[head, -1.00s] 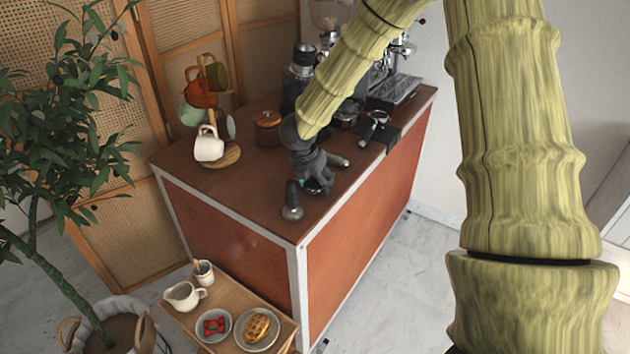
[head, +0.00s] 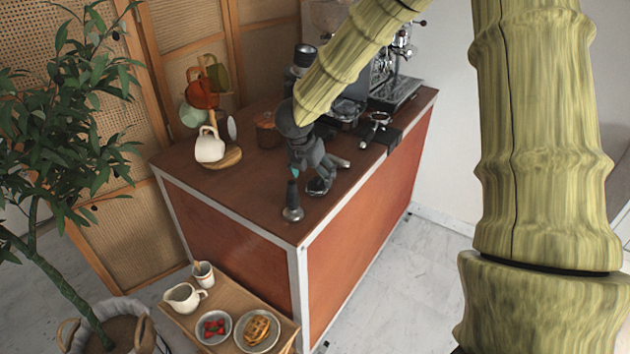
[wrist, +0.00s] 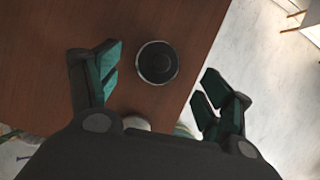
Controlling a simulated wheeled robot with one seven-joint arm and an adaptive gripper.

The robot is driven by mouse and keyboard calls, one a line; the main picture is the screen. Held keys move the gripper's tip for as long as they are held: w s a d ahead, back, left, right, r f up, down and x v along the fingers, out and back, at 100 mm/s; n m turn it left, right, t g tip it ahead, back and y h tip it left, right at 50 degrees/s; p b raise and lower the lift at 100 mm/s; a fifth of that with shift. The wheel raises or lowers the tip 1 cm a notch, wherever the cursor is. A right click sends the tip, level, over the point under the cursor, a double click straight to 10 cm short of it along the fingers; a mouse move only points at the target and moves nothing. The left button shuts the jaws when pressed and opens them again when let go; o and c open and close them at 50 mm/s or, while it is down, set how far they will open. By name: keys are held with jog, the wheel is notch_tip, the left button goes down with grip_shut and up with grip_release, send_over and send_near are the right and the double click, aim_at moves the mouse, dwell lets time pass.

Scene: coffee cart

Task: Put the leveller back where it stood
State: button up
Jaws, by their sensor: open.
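The leveller, a low round dark disc with a silvery rim, shows in the wrist view (wrist: 157,62) on the brown cart top, close to its edge. It seems to be the small dark round thing (head: 318,187) just below my gripper in the head view. My gripper (head: 308,177) is open and tilted down over the cart top. In the wrist view its teal-padded fingers (wrist: 158,88) are spread wide, one on each side of the disc's line and apart from it. Its exact height above the top cannot be told.
A tamper (head: 292,207) with a dark handle stands upright beside my gripper, near the cart's front corner. A portafilter (head: 377,124) lies to the right, before the espresso machine (head: 395,85). A mug tree with a white mug (head: 209,146) stands at left. The cart top (head: 240,190) is clear front left.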

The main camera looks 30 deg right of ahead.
jog(key=v, duration=0.7)
jog(key=shift+b, duration=0.3)
